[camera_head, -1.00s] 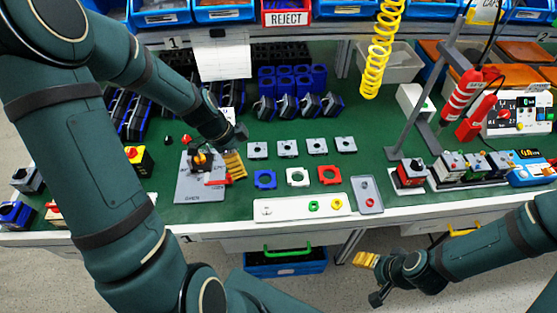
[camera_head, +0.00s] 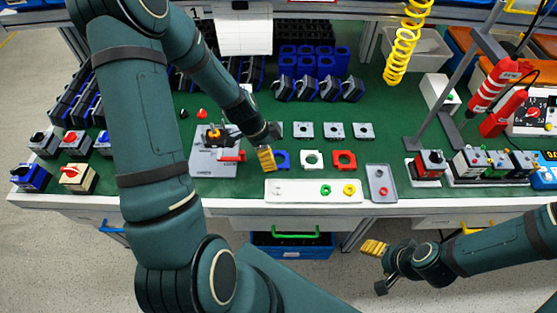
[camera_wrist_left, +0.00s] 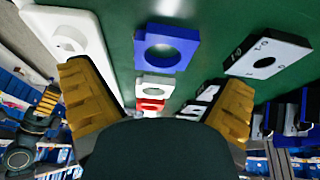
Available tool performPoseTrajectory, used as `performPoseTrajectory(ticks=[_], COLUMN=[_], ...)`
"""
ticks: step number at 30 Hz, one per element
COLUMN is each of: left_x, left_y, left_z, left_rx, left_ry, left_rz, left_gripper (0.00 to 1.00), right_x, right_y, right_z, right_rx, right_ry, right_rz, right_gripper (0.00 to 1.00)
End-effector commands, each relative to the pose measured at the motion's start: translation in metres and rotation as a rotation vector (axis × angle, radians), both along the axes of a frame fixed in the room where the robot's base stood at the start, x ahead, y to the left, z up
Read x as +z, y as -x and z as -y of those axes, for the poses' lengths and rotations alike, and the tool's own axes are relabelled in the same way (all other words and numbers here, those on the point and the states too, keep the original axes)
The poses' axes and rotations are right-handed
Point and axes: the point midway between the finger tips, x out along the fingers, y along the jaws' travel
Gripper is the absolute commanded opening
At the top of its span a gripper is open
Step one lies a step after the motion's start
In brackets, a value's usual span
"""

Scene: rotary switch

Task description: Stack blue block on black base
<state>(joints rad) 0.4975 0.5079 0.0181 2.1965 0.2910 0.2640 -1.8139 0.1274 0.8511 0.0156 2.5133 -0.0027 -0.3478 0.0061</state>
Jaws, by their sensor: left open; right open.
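The blue block (camera_head: 282,160), a square piece with a round hole, lies flat on the green bench. In the left wrist view the blue block (camera_wrist_left: 150,58) lies beyond the fingers, apart from them. A black base (camera_head: 206,142) appears to sit on the grey fixture plate (camera_head: 205,168), with an orange part on top; details are too small to tell. My left gripper (camera_head: 266,159) is open and empty, just left of the blue block. Its yellow fingers also show in the left wrist view (camera_wrist_left: 157,82). My right gripper (camera_head: 375,248) is open and empty in front of the bench.
White (camera_head: 311,153) and red (camera_head: 344,154) square pieces lie right of the blue one. Grey-white plates (camera_head: 333,131) lie behind them. A white tray (camera_head: 300,196) lies at the front edge. A red clamp handle (camera_head: 232,155) stands by the fixture. Switches flank both sides.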

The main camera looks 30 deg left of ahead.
Motion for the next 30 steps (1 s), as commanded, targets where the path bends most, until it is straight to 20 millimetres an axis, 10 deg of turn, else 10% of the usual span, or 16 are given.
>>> performPoseTrajectory(ticks=[16,22,30], left_x=[-0.035,-0.035,-0.035], left_y=[-0.008,-0.008,-0.008], left_z=[0.009,0.009,0.009], left_rx=[0.0,0.0,0.0], left_ry=[0.001,0.0,0.0], left_rz=[0.001,0.0,0.0], left_gripper=[1.0,0.32,0.32], right_x=[-0.007,-0.007,-0.007], right_y=[-0.001,-0.001,-0.001], right_z=[0.0,0.0,0.0], right_rx=[0.0,0.0,0.0], right_ry=[0.0,0.001,0.0], right_rz=[0.003,0.004,0.003], right_gripper=[0.65,0.65,0.65])
